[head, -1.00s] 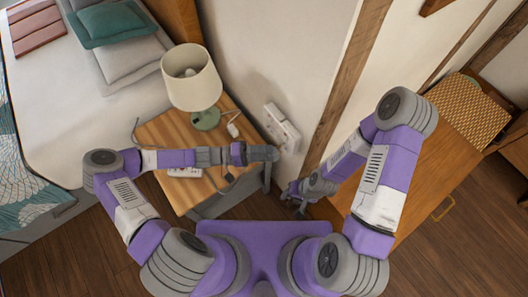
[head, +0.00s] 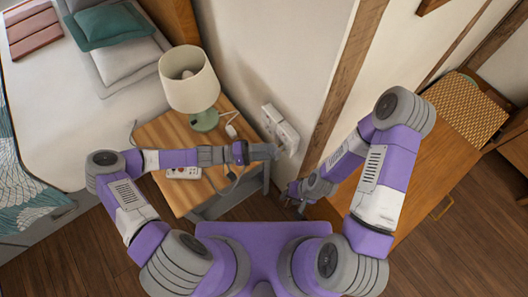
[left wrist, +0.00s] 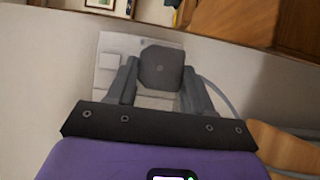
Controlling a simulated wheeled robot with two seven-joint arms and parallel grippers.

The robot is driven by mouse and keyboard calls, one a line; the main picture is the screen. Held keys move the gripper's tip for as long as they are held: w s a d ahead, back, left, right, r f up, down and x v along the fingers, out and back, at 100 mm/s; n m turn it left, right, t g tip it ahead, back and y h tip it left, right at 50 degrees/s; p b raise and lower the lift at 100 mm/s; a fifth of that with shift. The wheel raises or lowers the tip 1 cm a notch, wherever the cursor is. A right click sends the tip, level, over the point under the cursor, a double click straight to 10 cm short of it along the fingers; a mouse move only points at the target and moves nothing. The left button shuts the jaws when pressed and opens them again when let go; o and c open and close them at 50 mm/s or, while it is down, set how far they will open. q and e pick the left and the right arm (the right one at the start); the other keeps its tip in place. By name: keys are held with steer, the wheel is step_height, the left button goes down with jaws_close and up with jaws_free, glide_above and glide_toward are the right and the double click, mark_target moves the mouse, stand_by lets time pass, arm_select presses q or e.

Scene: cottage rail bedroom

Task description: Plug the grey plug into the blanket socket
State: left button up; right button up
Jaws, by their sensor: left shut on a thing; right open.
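My left gripper (left wrist: 158,90) is shut on the grey plug (left wrist: 161,67), a dark grey rounded block between its fingers. The plug is in front of a white wall socket plate (left wrist: 107,66) and covers much of it. I cannot tell whether the plug touches the plate or which socket is behind it. A grey cable (left wrist: 222,90) curves away on the right. In the head view my left gripper (head: 268,152) is at the lower end of the white wall plate (head: 280,126); the plug is mostly hidden there. My right gripper (head: 297,196) is open and empty, lower right.
A wooden nightstand (head: 160,133) carries a lamp (head: 190,84), a small white plug-like item (head: 231,130) and a white socket strip (head: 184,173), partly behind my left arm. The bed (head: 60,110) is left. A wooden cabinet (head: 432,180) and post (head: 345,90) stand right.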

arm_select(q)
steer(key=shift+w+d, duration=0.7)
steer(key=shift+d, duration=0.25)
steer(key=o, duration=1)
steer(key=shift+o, duration=0.2)
steer(key=shift+a, duration=0.1)
steer(key=a, duration=0.7)
steer(key=shift+s+a+p, duration=0.2)
steer(key=shift+s+p, duration=0.1)
